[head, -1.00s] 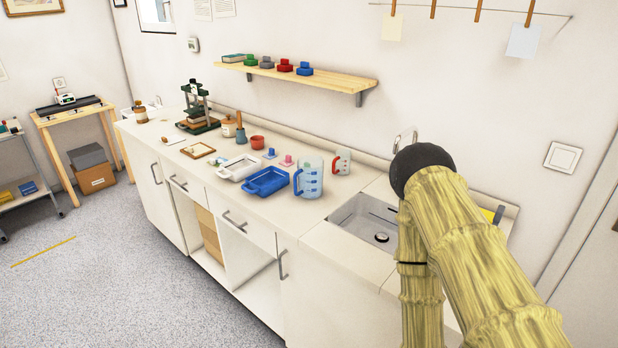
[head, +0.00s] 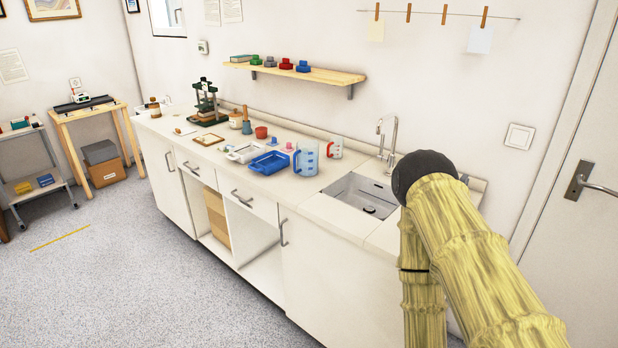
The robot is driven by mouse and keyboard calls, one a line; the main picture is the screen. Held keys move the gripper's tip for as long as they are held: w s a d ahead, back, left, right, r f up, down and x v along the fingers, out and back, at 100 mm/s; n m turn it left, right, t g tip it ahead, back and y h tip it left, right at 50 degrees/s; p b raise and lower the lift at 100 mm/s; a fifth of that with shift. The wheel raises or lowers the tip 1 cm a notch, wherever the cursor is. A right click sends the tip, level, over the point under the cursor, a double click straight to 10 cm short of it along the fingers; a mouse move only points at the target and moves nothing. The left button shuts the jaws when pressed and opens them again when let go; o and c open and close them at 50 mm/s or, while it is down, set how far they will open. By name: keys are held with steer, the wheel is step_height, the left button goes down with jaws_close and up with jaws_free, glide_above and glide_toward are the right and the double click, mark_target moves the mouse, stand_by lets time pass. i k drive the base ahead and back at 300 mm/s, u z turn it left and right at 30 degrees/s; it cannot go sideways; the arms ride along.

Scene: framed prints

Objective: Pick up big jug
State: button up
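The big jug (head: 306,158) is a clear measuring jug with a blue handle and blue markings. It stands upright on the counter, left of the sink and right of the blue tray. A smaller jug (head: 335,148) with red markings and a red handle stands just behind it to the right. My arm, in a yellow bark-like cover with a dark rounded joint, fills the lower right of the head view. My gripper is not visible, so its state is hidden.
The counter (head: 325,208) holds a blue tray (head: 250,166), a white tray (head: 233,157), a red pot (head: 261,132) and a green press (head: 205,104). A sink (head: 350,190) with a tap (head: 388,140) lies right of the jugs. The floor (head: 150,270) in front is clear.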

mark_target(306, 152)
steer(key=u, duration=0.1)
steer(key=k, duration=0.45)
steer(key=z, duration=1.1)
steer(key=i, duration=1.05)
steer(key=u, duration=0.55)
